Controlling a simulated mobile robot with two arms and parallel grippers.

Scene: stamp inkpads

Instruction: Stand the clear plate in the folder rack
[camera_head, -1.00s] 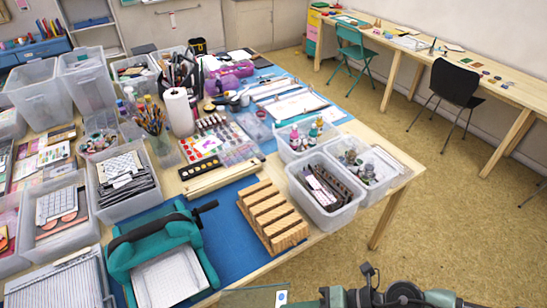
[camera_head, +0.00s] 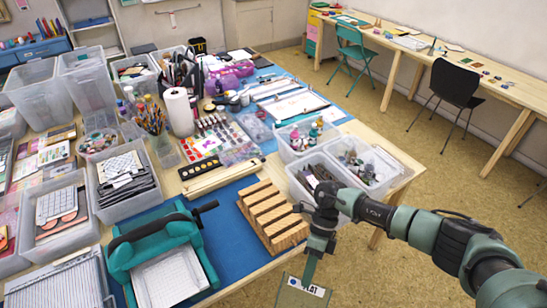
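The wooden folder rack (camera_head: 270,217), with several slots between stepped bars, stands on the blue mat near the table's front edge. My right gripper (camera_head: 310,272) is in front of and below the rack in the picture, apart from it. It points down and is shut on the clear plate (camera_head: 296,297). The plate is greenish and see-through, with a white label near its top edge. It hangs beyond the table's front edge, and its lower part is cut off by the frame. My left gripper is not in view.
A teal die-cutting machine (camera_head: 160,250) stands left of the rack. A clear bin (camera_head: 345,208) of ink pads stands to its right, close behind my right wrist. A long wooden box (camera_head: 222,178) lies behind the rack. A narrow strip of mat is bare around the rack.

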